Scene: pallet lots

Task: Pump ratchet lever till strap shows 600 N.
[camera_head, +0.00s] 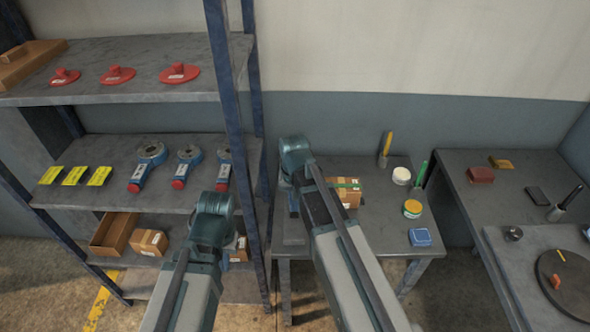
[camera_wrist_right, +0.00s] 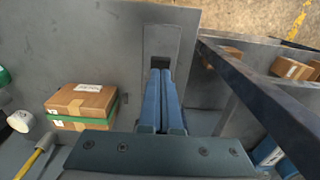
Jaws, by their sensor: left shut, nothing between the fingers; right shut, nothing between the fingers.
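A cardboard box (camera_head: 349,198) with a green strap (camera_head: 345,185) across it sits on the middle table. In the right wrist view the box (camera_wrist_right: 80,100) has a white label, and the green strap (camera_wrist_right: 72,119) runs along its side. My right gripper (camera_head: 292,208) is shut and empty, to the left of the box and apart from it. Its blue fingers (camera_wrist_right: 160,88) point down towards a grey plate with a dark block (camera_wrist_right: 159,63). I cannot make out a ratchet lever or a force reading. My left gripper (camera_head: 208,238) is by the shelf, its fingers mostly hidden by the wrist.
A blue-posted shelf rack (camera_head: 228,90) stands left, holding red discs, blue-and-red tools, yellow tags and boxes. Another table (camera_head: 455,170) stands right, beside a dark disc (camera_head: 568,285).

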